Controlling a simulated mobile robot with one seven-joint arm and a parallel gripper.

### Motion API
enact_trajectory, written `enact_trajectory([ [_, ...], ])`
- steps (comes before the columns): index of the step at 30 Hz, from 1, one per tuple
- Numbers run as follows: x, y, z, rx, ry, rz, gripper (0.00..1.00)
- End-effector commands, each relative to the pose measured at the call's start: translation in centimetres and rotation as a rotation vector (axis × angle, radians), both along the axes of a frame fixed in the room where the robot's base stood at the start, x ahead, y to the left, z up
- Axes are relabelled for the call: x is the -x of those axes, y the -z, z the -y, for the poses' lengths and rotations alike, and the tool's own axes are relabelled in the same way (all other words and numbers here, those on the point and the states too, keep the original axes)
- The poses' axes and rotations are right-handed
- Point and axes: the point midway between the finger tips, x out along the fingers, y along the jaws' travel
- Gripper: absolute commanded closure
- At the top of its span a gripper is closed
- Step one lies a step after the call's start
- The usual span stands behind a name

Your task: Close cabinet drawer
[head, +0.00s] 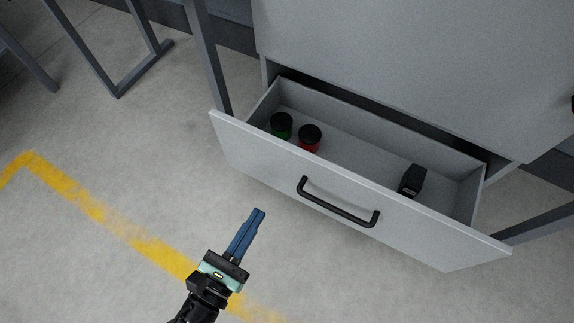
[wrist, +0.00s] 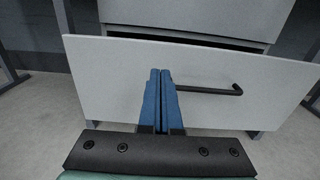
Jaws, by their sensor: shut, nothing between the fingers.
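The grey cabinet drawer (head: 250,156) is pulled out from the cabinet (head: 400,60), and its inside shows from above in the head view. A black bar handle (head: 338,208) is on its front. In the wrist view the drawer front (wrist: 110,75) stands upright ahead, with the handle (wrist: 215,90) to the right of my fingers. My gripper (head: 260,212) is shut and empty. In the head view it is left of the handle and appears apart from the drawer front. In the wrist view the blue fingertips (wrist: 160,72) overlap the front; I cannot tell the exact gap.
Inside the drawer lie a black-lidded green jar (head: 281,126), a black-lidded red jar (head: 310,138) and a black object (head: 412,180). Grey metal legs (head: 207,60) stand beside the cabinet. The concrete floor (head: 120,150) with a yellow line (head: 100,215) is clear at left.

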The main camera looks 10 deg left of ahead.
Motion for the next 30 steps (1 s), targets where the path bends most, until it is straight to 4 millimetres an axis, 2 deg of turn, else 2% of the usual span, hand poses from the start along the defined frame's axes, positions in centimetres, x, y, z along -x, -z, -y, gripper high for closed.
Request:
enact_trajectory([
  [5, -2.7, 0.3, 0.8, -0.007, 0.004, 0.004, 1.0],
  [12, -7.8, 0.3, 2.3, -0.009, 0.006, 0.006, 1.0],
  [18, -11.2, 0.2, 3.2, -0.01, 0.004, 0.005, 1.0],
  [24, -12.9, 0.0, 3.7, -0.009, 0.003, 0.002, 1.0],
  [30, -13.2, -0.2, 3.8, -0.009, 0.003, 0.002, 1.0],
])
